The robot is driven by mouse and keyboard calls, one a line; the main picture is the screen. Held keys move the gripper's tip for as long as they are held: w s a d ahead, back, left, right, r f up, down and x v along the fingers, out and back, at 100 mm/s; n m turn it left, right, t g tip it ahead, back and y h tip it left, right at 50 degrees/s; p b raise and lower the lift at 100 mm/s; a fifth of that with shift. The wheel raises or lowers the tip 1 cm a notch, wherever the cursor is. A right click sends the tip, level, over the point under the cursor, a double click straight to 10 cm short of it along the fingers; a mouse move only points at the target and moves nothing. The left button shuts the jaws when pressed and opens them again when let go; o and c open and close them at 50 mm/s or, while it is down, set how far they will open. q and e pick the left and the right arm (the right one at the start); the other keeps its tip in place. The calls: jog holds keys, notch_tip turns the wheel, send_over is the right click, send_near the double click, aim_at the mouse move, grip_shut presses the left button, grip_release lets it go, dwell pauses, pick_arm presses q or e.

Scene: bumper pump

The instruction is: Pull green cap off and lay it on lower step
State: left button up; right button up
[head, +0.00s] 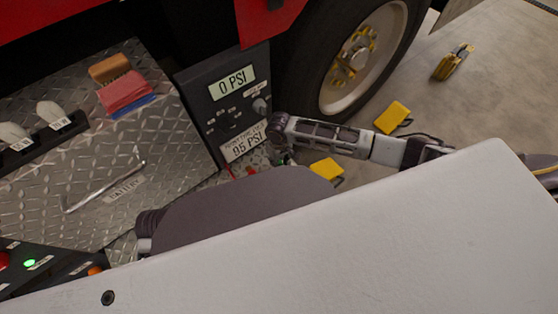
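My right arm comes in from the right, and my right gripper (281,156) points down beside the gauge panel. The gripper is small and dark here, and I cannot tell whether its fingers are open or shut. A green cap cannot be made out clearly at its fingertips. Small red parts (251,171) show just left of the gripper, above the edge of my own body. A diamond-plate surface (85,160) fills the left side; a lower step is mostly hidden behind my body. My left gripper is not in view.
A gauge panel (204,88) shows 0 PSI and 95 PSI. A brush (109,68), red cloth (125,92), metal rod (105,188) and white-topped levers (49,111) are on the plate. Yellow blocks (392,117) lie near the wheel (350,62). Floor at upper right is mostly clear.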

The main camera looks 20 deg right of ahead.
jog(key=shift+o, duration=1.2)
notch_tip(320, 180, up, 12)
jog(key=shift+s, duration=0.1)
dwell(0.6)
